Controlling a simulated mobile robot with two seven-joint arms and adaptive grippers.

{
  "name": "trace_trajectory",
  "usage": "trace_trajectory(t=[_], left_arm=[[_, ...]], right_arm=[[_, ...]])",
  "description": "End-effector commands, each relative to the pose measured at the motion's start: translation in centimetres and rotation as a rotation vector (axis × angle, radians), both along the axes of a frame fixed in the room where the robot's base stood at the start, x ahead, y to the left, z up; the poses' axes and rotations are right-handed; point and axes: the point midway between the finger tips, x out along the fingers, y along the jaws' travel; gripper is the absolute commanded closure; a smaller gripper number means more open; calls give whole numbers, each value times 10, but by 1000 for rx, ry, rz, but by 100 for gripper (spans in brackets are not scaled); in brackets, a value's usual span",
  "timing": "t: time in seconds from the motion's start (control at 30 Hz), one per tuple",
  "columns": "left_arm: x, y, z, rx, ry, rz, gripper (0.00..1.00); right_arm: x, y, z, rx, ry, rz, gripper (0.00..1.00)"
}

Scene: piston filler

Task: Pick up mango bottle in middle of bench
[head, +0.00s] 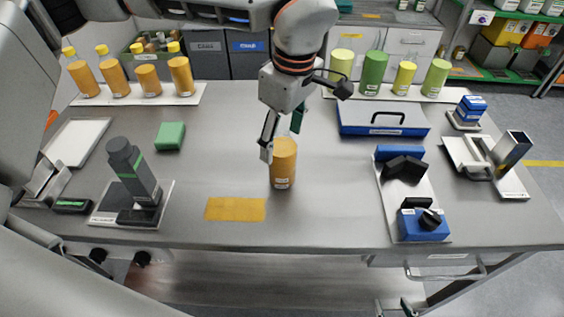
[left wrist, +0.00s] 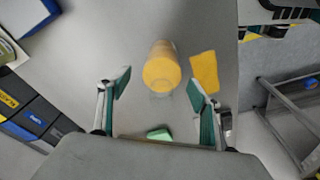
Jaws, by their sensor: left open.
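The mango bottle (head: 284,165), an orange cylinder with a white label and a clear upper part, stands upright in the middle of the bench (head: 330,190). My left gripper (head: 281,143) is open above it, its fingers pointing down around the bottle's top. In the left wrist view, the bottle (left wrist: 161,70) lies between the spread fingertips of the left gripper (left wrist: 159,83), with gaps on both sides. The clear top is faint there.
A yellow-orange mat (head: 235,209) lies flat beside the bottle. A green block (head: 170,136) and a dark device (head: 133,170) are left. A blue case (head: 383,119) and a white tray (head: 388,200) are right. Several bottles stand along the back.

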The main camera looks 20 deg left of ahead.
Motion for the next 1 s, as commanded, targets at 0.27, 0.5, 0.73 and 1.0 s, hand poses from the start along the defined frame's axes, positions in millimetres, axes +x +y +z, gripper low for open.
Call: trace_trajectory(t=[0.27, 0.5, 0.73, 1.0], left_arm=[[-2, 4, -36, 0, 2, 0, 36], [-1, 4, -38, -1, 0, 0, 36], [-1, 4, -38, -1, 1, 0, 86], [-1, 4, -37, -1, -1, 0, 90]], right_arm=[[0, 0, -1, -1, 0, 0, 60], [2, 0, 1, -1, -5, 0, 60], [2, 0, 1, 0, -5, 0, 60], [3, 0, 2, 2, -6, -2, 60]])
